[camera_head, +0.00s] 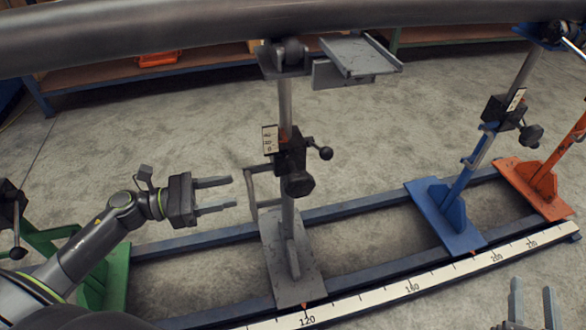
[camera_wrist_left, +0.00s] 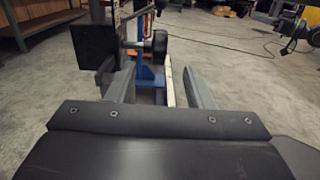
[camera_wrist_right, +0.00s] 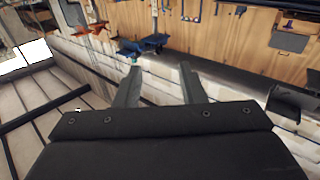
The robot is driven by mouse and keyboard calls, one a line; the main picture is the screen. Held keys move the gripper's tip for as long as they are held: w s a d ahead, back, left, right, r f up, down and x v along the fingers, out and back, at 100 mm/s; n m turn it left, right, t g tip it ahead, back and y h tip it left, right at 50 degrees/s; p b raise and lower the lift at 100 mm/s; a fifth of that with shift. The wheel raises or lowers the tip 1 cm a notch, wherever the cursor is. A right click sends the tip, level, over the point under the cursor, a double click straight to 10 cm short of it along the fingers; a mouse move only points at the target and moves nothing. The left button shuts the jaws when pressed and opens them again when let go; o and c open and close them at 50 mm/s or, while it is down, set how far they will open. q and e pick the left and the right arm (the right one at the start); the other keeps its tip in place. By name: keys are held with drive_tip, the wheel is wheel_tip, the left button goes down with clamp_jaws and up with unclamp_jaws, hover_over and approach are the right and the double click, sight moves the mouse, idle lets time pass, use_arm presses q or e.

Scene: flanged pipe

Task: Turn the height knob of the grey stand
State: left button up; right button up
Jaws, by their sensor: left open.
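The grey stand (camera_head: 294,265) stands upright on the blue rail frame in the head view. Its post carries a dark clamp block with a round black knob (camera_head: 299,185) at the front and a ball-ended crank (camera_head: 325,153) at the right. A small white scale (camera_head: 270,139) sits left of the block. My left gripper (camera_head: 233,194) is open and empty, left of the post, its fingers pointing at it, apart from the knob. In the left wrist view, dark stand parts (camera_wrist_left: 95,46) show beyond the fingers. My right gripper (camera_head: 532,287) is open and empty at bottom right.
A large dark pipe (camera_head: 200,35) crosses the top. A blue stand (camera_head: 448,215) and an orange stand (camera_head: 535,188) are at the right, a green stand (camera_head: 112,280) at the left. A white ruler (camera_head: 400,287) runs along the front rail. A grey bracket frame (camera_head: 251,190) is close to my left fingers.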

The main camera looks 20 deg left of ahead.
use_arm(q)
approach(290, 178)
drive_tip(key=shift+w+d, duration=0.2)
drive_tip(key=shift+d, duration=0.3)
drive_tip(key=x, duration=0.9)
drive_tip(key=shift+w+d, duration=0.15)
drive_tip(key=shift+w, duration=0.05)
drive_tip(key=shift+w+d+f, duration=0.1)
drive_tip(key=shift+w+d, duration=0.3)
drive_tip(key=shift+d, duration=0.2)
use_arm(e)
drive_tip(key=shift+s+f, duration=0.1)
drive_tip(key=shift+f, duration=0.2)
use_arm(q)
drive_tip(key=c, duration=1)
drive_tip(key=shift+w+d+y+p, duration=0.1)
drive_tip(key=shift+y+p, duration=0.3)
drive_tip(key=shift+p, duration=0.65)
drive_tip(key=shift+d+g+y+p, duration=0.1)
drive_tip(key=shift+g+y+p, duration=0.25)
drive_tip(key=shift+p, duration=0.4)
use_arm(e)
drive_tip(key=s+a+f+g+y, duration=0.1)
drive_tip(key=s+f+g, duration=0.6)
drive_tip(key=f, duration=0.1)
drive_tip(key=s+a+f+g+y, duration=0.2)
drive_tip(key=s+f+g, duration=0.5)
drive_tip(key=f, duration=0.1)
drive_tip(key=shift+a+f+m, duration=0.3)
drive_tip(key=shift+f, duration=0.1)
